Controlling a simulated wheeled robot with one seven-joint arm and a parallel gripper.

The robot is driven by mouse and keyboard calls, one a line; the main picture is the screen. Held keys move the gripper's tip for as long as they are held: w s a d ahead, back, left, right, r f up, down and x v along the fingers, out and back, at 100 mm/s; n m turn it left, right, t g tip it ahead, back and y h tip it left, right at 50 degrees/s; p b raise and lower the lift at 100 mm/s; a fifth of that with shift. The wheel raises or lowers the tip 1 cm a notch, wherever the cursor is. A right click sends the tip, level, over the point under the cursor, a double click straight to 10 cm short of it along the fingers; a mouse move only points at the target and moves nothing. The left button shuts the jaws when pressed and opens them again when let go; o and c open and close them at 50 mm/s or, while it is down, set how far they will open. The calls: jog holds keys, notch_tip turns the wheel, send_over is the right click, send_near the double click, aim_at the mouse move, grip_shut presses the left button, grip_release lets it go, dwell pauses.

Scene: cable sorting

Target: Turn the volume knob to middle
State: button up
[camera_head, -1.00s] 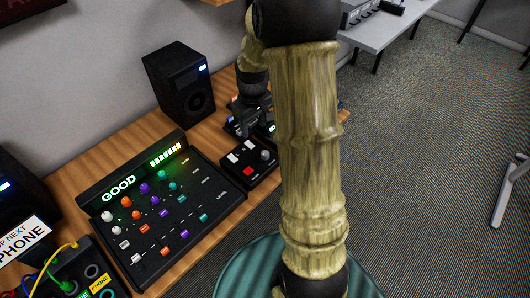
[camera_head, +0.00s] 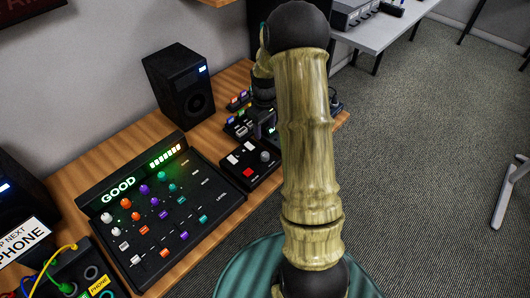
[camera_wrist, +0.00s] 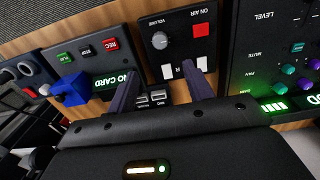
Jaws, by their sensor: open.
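The volume knob (camera_wrist: 159,40) is a small grey round knob on a dark control box (camera_wrist: 178,15), under the word VOLUME in the wrist view. In the head view the knob (camera_head: 265,156) sits at the right of the same box. Where its pointer is set is too small to tell. My gripper (camera_wrist: 161,70) is open, its two dark fingers spread and empty. The fingers reach toward the box from the lower side of the wrist view, with the knob beyond the tips and apart from them. In the head view my arm hides part of the gripper (camera_head: 266,126).
A red button (camera_wrist: 201,29) and two white switches share the box. A recorder (camera_wrist: 92,62) with REC, STOP and PLAY buttons and a blue block (camera_wrist: 70,90) is beside it. The mixer (camera_head: 165,207) and a speaker (camera_head: 180,85) stand close by on the wooden desk.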

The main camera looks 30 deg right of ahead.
aim_at(265, 154)
notch_tip(265, 154, down, 14)
jog(key=shift+r+p, duration=0.1)
jog(key=shift+p, duration=0.6)
jog(key=c, duration=1)
